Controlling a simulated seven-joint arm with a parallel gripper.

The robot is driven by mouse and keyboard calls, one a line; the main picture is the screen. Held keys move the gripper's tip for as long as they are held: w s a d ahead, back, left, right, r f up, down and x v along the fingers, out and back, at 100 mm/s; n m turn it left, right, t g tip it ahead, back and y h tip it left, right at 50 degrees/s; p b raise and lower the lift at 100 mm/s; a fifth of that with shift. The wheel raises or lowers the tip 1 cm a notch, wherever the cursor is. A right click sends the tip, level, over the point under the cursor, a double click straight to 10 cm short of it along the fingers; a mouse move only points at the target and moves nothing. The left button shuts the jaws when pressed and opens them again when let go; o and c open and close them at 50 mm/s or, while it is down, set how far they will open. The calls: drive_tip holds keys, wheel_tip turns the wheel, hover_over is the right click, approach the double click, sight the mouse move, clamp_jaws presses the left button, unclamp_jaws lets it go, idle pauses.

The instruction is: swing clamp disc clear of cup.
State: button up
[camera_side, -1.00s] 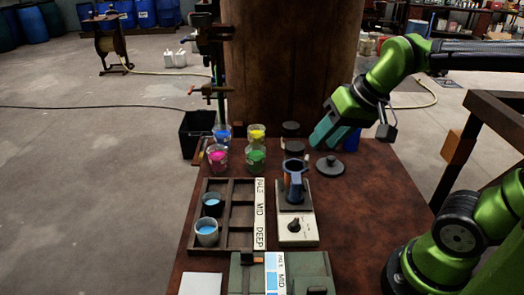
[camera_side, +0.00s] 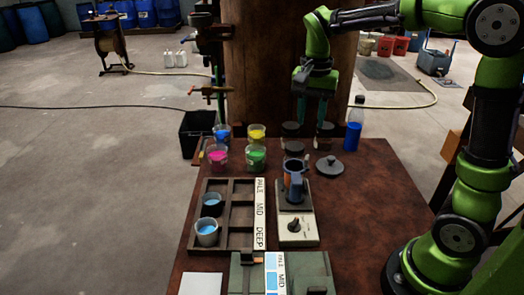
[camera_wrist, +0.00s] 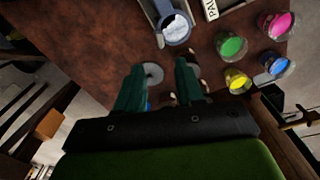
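A dark blue cup (camera_side: 295,178) with a handle stands on the stirrer base (camera_side: 297,228); in the wrist view its open top (camera_wrist: 175,28) shows pale, bluish-white contents. A grey round lid-like disc (camera_side: 330,166) with a knob lies on the table to the right of the cup, apart from it; it also shows in the wrist view (camera_wrist: 153,73). I cannot tell for certain which part is the clamp disc. My gripper (camera_side: 313,116) points down, open and empty, above the dark round pieces at the table's far end. Its two fingers (camera_wrist: 158,90) are spread apart in the wrist view.
Beakers of pink (camera_side: 217,157), green (camera_side: 256,157), yellow (camera_side: 257,134) and blue (camera_side: 222,134) stand left of the cup. A blue bottle (camera_side: 354,130) stands at the far right. A wooden rack (camera_side: 230,230) holds two cups. The table's right side is clear.

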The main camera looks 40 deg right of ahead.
sight(307, 157)
wheel_tip(307, 157, down, 11)
drive_tip(key=shift+f, duration=0.1)
idle(0.3)
clamp_jaws()
idle(1.3)
